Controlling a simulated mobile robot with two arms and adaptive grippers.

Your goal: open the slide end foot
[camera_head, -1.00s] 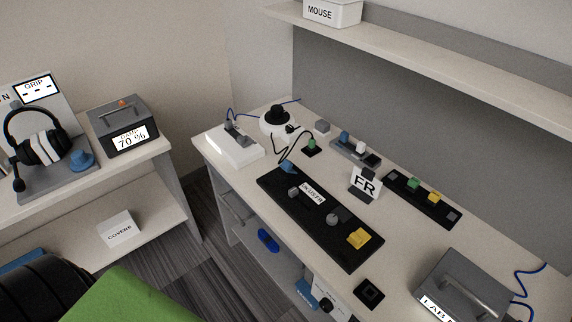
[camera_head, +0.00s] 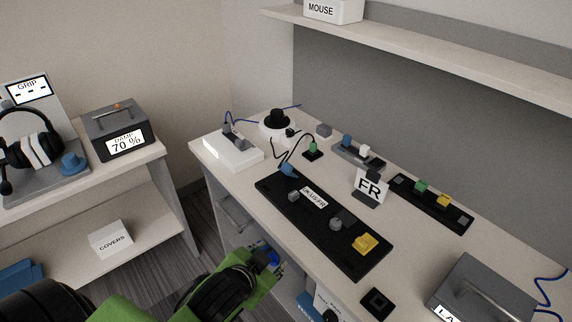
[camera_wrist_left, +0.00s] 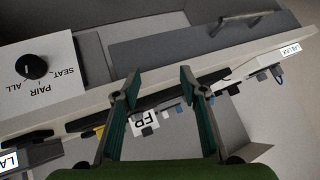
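No part is labelled slide end foot, and I cannot tell which one it is. A long black board (camera_head: 335,245) with a white label lies on the desk. It carries a blue piece (camera_head: 287,170) at its far end, grey pieces (camera_head: 337,222), and a yellow block (camera_head: 366,243) at its near end. My left gripper (camera_head: 268,258) is low at the desk's front side, left of the board. In the left wrist view its two teal fingers (camera_wrist_left: 159,78) are apart with nothing held between them; the FR sign (camera_wrist_left: 146,122) shows beyond. My right gripper is out of view.
The FR sign (camera_head: 370,187) and a second black strip (camera_head: 432,203) stand behind the board. A grey box with a handle (camera_head: 482,290) is at the right. The left wrist view shows a white box with a black knob (camera_wrist_left: 35,67). A shelf (camera_head: 430,52) overhangs the desk.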

